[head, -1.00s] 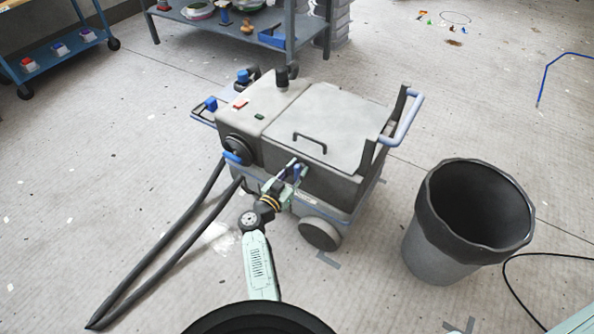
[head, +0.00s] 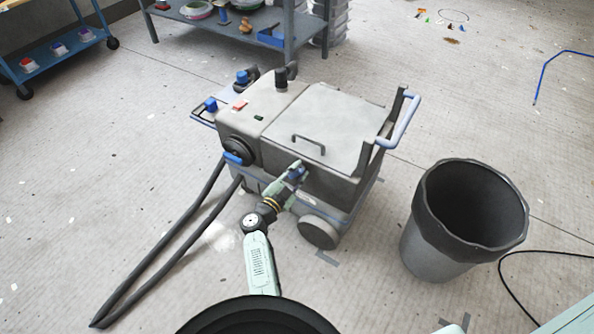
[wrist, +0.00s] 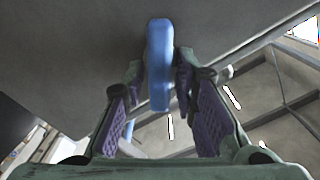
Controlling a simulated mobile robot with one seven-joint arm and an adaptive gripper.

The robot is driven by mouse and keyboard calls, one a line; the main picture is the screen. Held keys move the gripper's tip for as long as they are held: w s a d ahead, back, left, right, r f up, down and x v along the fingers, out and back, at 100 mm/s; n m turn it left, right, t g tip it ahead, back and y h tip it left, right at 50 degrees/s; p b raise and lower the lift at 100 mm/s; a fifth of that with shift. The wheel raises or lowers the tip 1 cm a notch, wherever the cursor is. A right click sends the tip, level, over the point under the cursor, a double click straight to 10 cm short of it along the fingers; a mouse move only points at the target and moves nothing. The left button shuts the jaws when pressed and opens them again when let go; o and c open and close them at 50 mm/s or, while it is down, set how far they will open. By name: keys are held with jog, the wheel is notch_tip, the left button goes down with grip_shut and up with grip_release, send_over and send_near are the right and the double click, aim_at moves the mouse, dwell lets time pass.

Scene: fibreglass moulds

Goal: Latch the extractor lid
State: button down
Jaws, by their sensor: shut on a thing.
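The grey extractor (head: 262,155) stands on wheels in the middle of the head view. Its flat lid (head: 345,125) with a dark handle lies down on the body. On the front side below the lid is a blue latch (wrist: 158,62), seen as an upright bar in the wrist view. My gripper (head: 295,175) reaches that front side. In the wrist view its purple-padded fingers (wrist: 158,80) are shut on the latch, one on each side. In the head view the fingers hide most of the latch.
A dark bin (head: 465,220) stands to the right of the extractor. Two black hoses (head: 190,250) run across the floor at left. A shelf (head: 290,42) and a blue trolley (head: 60,60) stand behind. The floor between is mostly clear.

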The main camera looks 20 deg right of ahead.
aim_at(298, 170)
jog(key=m, duration=0.5)
jog(key=shift+s+f+m+b, duration=0.2)
jog(key=shift+f+m+b, duration=0.1)
jog(key=shift+f+b, duration=0.1)
jog(key=m, duration=0.2)
jog(key=m+b, duration=0.1)
jog(key=m, duration=0.1)
jog(key=shift+d+f+m, duration=0.1)
jog(key=shift+f+m, duration=0.1)
jog(key=shift+m, duration=0.5)
jog(key=c, duration=1.6)
grip_release()
jog(key=shift+o, duration=0.2)
jog(key=shift+r, duration=0.15)
jog(key=r, duration=1)
jog(key=shift+w+a, duration=0.2)
jog(key=shift+a, duration=0.1)
jog(key=shift+s+d, duration=0.1)
jog(key=shift+d, duration=0.05)
